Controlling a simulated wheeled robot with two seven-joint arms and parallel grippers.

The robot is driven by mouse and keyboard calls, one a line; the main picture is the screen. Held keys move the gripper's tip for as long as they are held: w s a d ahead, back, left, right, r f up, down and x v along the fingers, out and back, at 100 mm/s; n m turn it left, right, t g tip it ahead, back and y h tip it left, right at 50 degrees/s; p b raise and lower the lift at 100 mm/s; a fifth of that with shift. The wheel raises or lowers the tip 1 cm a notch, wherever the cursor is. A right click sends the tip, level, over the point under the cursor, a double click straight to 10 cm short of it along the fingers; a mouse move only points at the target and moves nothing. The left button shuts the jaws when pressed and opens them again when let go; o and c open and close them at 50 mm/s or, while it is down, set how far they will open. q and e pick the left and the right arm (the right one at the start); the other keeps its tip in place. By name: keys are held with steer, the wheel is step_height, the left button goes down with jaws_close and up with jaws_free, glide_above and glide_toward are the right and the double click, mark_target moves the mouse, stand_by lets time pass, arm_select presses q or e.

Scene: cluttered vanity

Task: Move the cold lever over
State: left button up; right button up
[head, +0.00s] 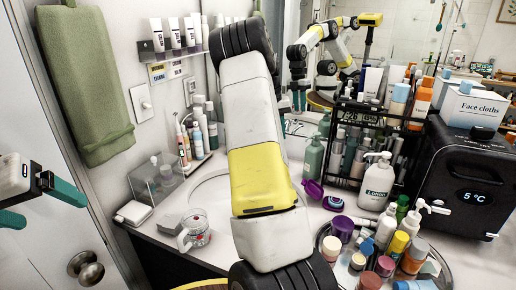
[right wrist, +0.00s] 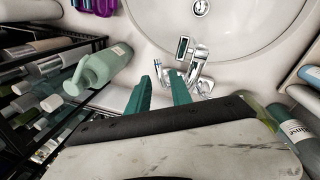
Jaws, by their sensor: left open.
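The chrome tap (right wrist: 200,62) stands at the sink's rim in the right wrist view, with small chrome handles beside its body. I cannot tell which is the cold lever. My right gripper (right wrist: 162,82) has two teal fingers apart with nothing between them. Their tips are close to the tap, beside its handles; I cannot tell whether they touch. In the head view my right arm covers most of the sink and much of the tap area. My left gripper (head: 36,202) is open and empty at the left edge, far from the tap.
The white basin (right wrist: 250,30) lies beyond the tap. A green pump bottle (right wrist: 98,68) and a black rack (head: 372,118) of bottles stand close to the right gripper. A glass mug (head: 196,232), a cosmetics tray (head: 322,236) and a black mini fridge (head: 458,175) crowd the counter.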

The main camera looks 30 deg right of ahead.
steer(key=f, duration=0.2)
steer(key=d+f, duration=0.1)
steer(key=f, duration=0.5)
steer(key=shift+s+d, duration=0.25)
steer(key=shift+d, duration=0.15)
steer(key=shift+c, duration=0.5)
jaws_close()
stand_by(0.6)
